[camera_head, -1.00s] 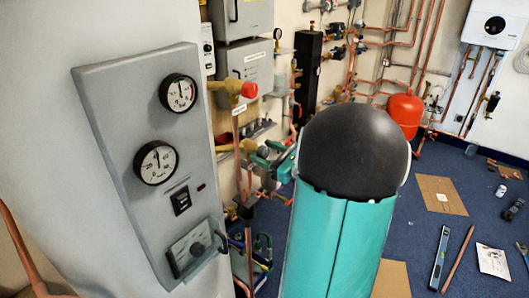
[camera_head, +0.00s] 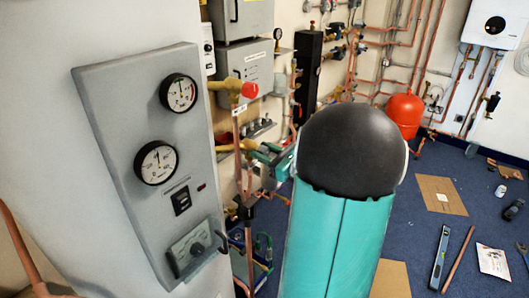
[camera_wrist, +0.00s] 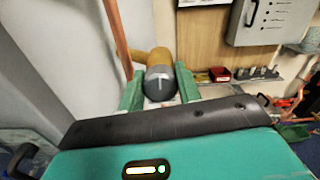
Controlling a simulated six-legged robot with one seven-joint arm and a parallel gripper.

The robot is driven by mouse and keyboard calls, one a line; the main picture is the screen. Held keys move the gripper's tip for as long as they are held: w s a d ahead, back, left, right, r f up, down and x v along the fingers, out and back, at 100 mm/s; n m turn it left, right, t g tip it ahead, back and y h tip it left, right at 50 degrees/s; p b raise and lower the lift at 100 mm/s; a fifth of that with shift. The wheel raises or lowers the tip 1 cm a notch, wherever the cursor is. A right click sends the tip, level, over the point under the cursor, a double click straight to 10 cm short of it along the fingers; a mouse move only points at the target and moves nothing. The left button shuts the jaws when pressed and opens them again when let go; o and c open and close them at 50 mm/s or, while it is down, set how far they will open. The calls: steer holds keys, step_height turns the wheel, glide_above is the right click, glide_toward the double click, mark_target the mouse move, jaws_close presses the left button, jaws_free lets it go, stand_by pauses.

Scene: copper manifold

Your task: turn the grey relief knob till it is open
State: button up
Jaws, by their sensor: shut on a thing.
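The grey relief knob (camera_wrist: 160,84) sits on the end of a brass valve body (camera_wrist: 153,57) in the wrist view. It is round, with a pale line on its face that looks nearly upright. My gripper (camera_wrist: 159,88) has its two green fingers on either side of the knob, shut on it. In the head view my gripper (camera_head: 264,157) is at the lower brass fitting (camera_head: 240,145), and the knob is hidden behind the fingers. Whether the valve is open cannot be told.
A red-capped brass valve (camera_head: 250,90) is above my gripper in the head view. A grey gauge panel (camera_head: 150,120) stands close on the left. A copper pipe (camera_wrist: 117,35) runs beside the knob. Grey boxes (camera_head: 245,65) hang on the wall behind.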

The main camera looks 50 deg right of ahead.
steer(key=m, duration=0.5)
steer(key=shift+d+m, duration=0.1)
steer(key=shift+m, duration=0.2)
steer(key=m, duration=0.5)
steer(key=shift+m, duration=0.3)
steer(key=o, duration=1)
steer(key=s+d, duration=0.1)
steer(key=s, duration=1.3)
steer(key=shift+d, duration=0.15)
